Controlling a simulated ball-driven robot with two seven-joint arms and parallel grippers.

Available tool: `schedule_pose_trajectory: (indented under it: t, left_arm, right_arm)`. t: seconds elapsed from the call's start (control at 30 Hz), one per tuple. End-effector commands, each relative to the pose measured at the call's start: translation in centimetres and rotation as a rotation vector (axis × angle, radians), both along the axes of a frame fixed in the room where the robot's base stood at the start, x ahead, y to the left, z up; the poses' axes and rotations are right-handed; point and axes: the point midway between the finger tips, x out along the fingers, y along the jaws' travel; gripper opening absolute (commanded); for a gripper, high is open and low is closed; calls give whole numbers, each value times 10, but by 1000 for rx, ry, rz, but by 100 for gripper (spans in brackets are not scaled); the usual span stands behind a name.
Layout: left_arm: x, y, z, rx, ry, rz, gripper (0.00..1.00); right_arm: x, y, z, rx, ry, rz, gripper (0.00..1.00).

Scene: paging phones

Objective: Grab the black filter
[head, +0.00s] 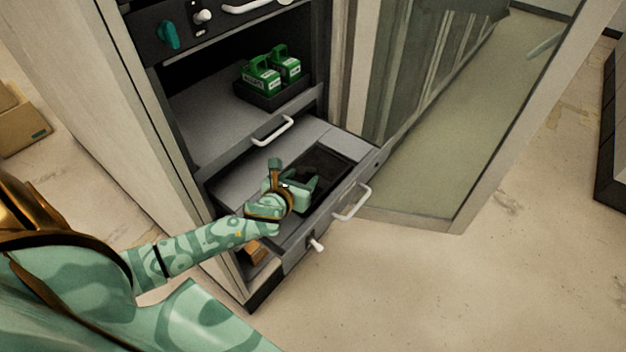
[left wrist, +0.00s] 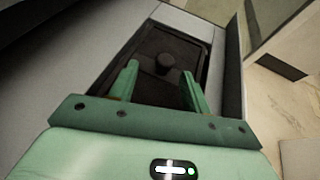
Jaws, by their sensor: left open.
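The black filter (head: 325,164) is a flat dark rectangle set in the open drawer (head: 286,240) of the cabinet. In the left wrist view the black filter (left wrist: 185,50) has a round knob (left wrist: 164,63) standing up from it. My left gripper (head: 293,172) is over the drawer at the filter's near left part. In the left wrist view my left gripper (left wrist: 161,82) is open, with one finger on each side of the knob in the picture. I cannot tell how far the fingertips are above the filter. My right gripper is not in view.
A shelf above the drawer holds green items (head: 262,76) in a dark tray. White handles (head: 352,203) stick out from the drawer front. The cabinet's glass door (head: 440,140) stands open at the right. A cardboard box (head: 20,125) is at the far left. The floor in front is clear.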

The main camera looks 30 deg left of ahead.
Motion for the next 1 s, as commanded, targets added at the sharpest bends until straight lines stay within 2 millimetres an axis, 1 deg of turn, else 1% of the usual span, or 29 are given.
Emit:
schedule_pose_trajectory:
  t: [0.17, 0.3, 0.4, 0.5, 0.67, 0.7, 0.77, 0.8, 0.87, 1.0]
  left_arm:
    - [15, 0, -7, -1, -1, 0, 48]
    - [37, -2, -18, -1, 0, 1, 48]
    - [49, 1, -22, 0, 1, 1, 48]
    - [54, 2, -22, 0, 1, 0, 48]
    - [54, 2, -21, 0, 0, 0, 48]
    - [54, 2, -21, 0, 0, 0, 45]
    - [54, 2, -21, 0, 0, 0, 29]
    - [54, 2, -21, 0, 0, 0, 18]
    - [54, 2, -21, 0, 0, 0, 1]
    - [54, 2, -21, 0, 0, 0, 0]
  right_arm:
    - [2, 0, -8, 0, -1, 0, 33]
    - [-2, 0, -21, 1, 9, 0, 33]
    - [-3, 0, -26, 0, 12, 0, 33]
    - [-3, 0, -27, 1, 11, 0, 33]
    - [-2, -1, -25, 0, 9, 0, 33]
    - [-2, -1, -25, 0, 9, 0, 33]
    - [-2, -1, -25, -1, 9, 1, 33]
    - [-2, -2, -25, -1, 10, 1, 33]
    - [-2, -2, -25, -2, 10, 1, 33]
    - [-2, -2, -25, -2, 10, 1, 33]
